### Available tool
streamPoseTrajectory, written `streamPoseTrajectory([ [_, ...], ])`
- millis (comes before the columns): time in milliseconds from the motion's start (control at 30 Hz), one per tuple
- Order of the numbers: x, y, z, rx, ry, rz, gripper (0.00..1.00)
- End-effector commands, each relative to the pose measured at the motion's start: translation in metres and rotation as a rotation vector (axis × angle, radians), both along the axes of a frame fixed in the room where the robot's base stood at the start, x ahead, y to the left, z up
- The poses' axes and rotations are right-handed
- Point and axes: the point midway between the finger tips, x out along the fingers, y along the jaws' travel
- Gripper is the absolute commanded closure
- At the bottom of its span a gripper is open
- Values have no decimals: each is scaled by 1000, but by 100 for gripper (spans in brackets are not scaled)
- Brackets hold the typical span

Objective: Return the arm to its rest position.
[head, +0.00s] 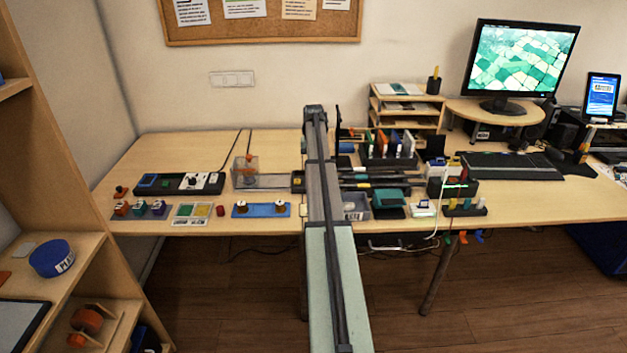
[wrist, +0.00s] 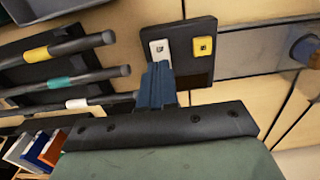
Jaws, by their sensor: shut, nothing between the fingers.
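My gripper (wrist: 157,88) shows at the middle of the wrist view, with its dark blue fingers together and nothing between them. Its fingertips lie over a black plate (wrist: 203,70) that has a white square button (wrist: 160,49) and a yellow square button (wrist: 203,46). The fingertips appear just below the white button; I cannot tell whether they touch the plate. In the head view my arm stretches from the bottom edge over the middle of the table (head: 180,147), and hides the gripper.
Several dark rods with yellow, teal and white bands (wrist: 78,104) lie left of the fingers. A black rack (head: 390,160), a teal-topped box (head: 388,197) and a keyboard (head: 510,166) stand to the right. Small switch blocks (head: 140,209) sit at the left front. Bare table shows at the back left.

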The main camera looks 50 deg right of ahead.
Motion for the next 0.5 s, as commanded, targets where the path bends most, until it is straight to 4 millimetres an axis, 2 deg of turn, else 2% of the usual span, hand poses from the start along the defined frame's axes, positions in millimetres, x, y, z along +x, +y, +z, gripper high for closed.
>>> streamPoseTrajectory([
  [200, 0, 0, 14, -1, -1, 0, 100],
  [500, 0, 0, 16, 0, 0, 0, 100],
])
